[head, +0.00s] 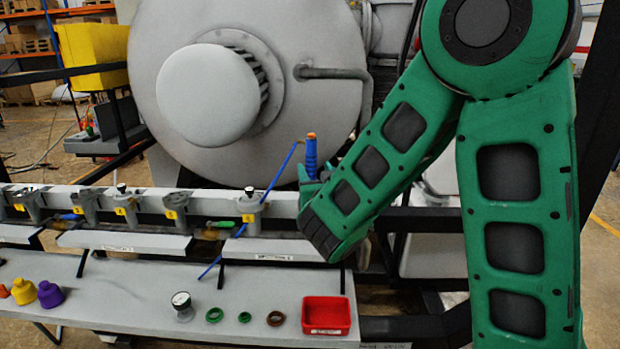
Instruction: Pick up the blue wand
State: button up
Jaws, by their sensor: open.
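The blue wand (311,153) stands roughly upright in the middle of the head view, in front of the big grey furnace door. Its thick blue handle has an orange tip at the top. A thin blue tube (280,170) slants down and left beside it, passing a grey clamp; whether it joins the handle is hard to tell. My green forearm comes down from the upper right, and its dark end is just below the handle. The handle's lower end is hidden near small green parts. My gripper's fingers cannot be made out behind the forearm.
A grey rail with several clamps (250,208) and yellow tags runs across the middle. The shelf (120,290) in front carries a gauge (182,305), green rings (214,315), a dark red ring (275,318), a red tray (327,330) and a purple cap (50,294).

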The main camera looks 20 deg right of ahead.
aim_at(313, 162)
jog(key=shift+w+d, duration=0.2)
jog(key=shift+w, duration=1.1)
jog(key=shift+w+d, duration=0.15)
jog(key=shift+w, duration=1.1)
jog(key=shift+w+d, duration=0.2)
jog(key=shift+w, duration=1.1)
grip_shut()
